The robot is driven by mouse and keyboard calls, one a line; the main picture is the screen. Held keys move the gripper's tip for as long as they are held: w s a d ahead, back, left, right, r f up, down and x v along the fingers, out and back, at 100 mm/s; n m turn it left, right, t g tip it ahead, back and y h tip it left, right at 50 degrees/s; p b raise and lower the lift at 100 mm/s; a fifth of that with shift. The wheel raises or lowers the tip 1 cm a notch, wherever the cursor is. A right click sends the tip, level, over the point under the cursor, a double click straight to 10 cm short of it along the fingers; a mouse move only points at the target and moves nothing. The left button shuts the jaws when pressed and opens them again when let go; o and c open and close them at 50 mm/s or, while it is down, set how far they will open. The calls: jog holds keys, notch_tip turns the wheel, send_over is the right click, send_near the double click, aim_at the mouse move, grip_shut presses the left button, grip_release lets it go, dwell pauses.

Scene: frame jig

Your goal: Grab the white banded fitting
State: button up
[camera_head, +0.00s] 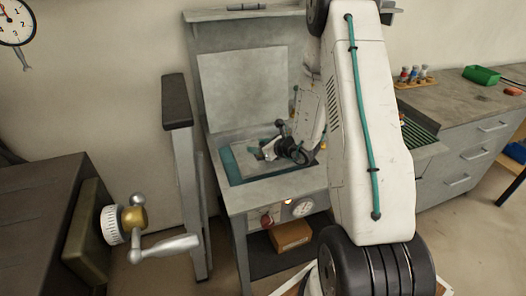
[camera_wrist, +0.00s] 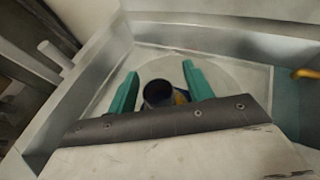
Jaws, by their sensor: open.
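My gripper (camera_wrist: 160,70) is open in the wrist view, its two teal fingers apart. A short round piece with a dark open mouth (camera_wrist: 158,92) shows between the fingers, with a gap on each side. Blue and yellow parts show beside it, and its lower part is hidden by my gripper's dark front edge. I see no clear white band on it, so I cannot tell whether it is the white banded fitting. In the head view my arm reaches down into the grey bench's recessed tray (camera_head: 236,176), where the fitting cannot be made out.
Raised grey metal walls (camera_wrist: 75,95) border the work area in the wrist view. A yellow part (camera_wrist: 305,73) is at the right. In the head view, a crank with a white dial (camera_head: 113,225) stands at the left, and a grey post (camera_head: 178,110) rises beside the bench.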

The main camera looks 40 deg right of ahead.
jog(key=c, duration=1)
grip_shut()
jog(key=shift+r, duration=0.15)
